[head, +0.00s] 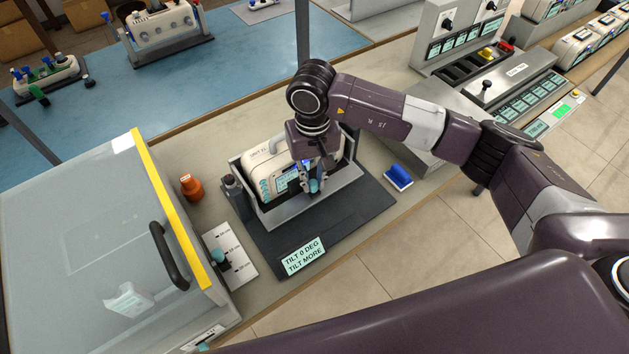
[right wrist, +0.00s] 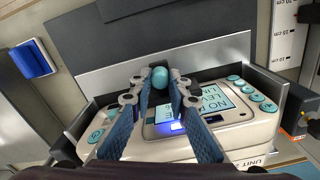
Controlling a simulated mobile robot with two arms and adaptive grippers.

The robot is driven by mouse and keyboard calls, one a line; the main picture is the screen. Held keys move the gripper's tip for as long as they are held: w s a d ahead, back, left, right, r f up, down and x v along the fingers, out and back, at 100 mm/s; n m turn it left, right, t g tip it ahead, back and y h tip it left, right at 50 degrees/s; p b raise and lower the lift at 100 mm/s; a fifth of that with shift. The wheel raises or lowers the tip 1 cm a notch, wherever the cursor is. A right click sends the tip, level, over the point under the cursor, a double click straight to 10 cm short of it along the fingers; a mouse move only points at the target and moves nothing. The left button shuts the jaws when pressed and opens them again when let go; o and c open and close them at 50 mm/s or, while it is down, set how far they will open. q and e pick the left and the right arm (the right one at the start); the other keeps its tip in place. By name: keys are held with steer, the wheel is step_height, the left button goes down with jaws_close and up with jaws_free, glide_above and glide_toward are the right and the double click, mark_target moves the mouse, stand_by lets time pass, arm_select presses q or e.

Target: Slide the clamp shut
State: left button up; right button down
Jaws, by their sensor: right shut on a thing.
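A white monitor unit (head: 262,163) with teal buttons sits in a grey metal cradle (head: 310,200) on a dark base plate (head: 372,197). My right gripper (head: 311,188) reaches down at the cradle's front side. In the right wrist view its blue-padded fingers (right wrist: 160,88) are shut on a round teal knob (right wrist: 160,77), which I take to be the clamp's knob. The monitor's lit screen (right wrist: 204,101) shows behind the fingers. The clamp's body and how far it is closed are hidden by the gripper. My left gripper is not in view.
A label on the base plate (head: 303,256) reads "TILT 0 DEG TILT MORE". A clear-lidded box (head: 75,235) with a yellow edge stands at left. An orange bottle (head: 191,187) and a marked scale plate (head: 229,250) lie between.

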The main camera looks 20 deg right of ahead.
mark_target(313, 182)
steer(key=c, duration=2.1)
jaws_free()
step_height(313, 182, up, 12)
